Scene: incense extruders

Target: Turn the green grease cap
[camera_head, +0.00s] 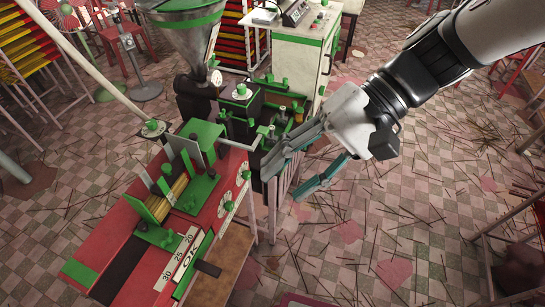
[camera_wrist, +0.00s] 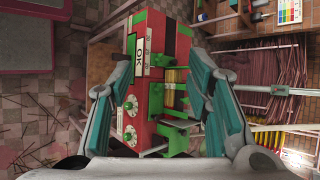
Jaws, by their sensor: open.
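My gripper (camera_head: 283,180) is open and empty, in the air at the right of the incense extruder (camera_head: 125,245). In the wrist view its fingers (camera_wrist: 163,72) spread either side of the machine's red and green body (camera_wrist: 158,55). Several small green fittings stand on the machine. One is a green-and-white round knob (camera_head: 240,91) on a black block below the hopper. Green handles (camera_head: 270,132) stand near the gripper's upper finger. I cannot tell which fitting is the grease cap. No contact between gripper and machine shows.
A metal hopper (camera_head: 185,38) rises behind the machine. A white control cabinet (camera_head: 301,55) stands at the back. A wooden shelf (camera_head: 232,262) runs along the machine's right side. The tiled floor (camera_head: 400,220) at right is open, strewn with thin sticks.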

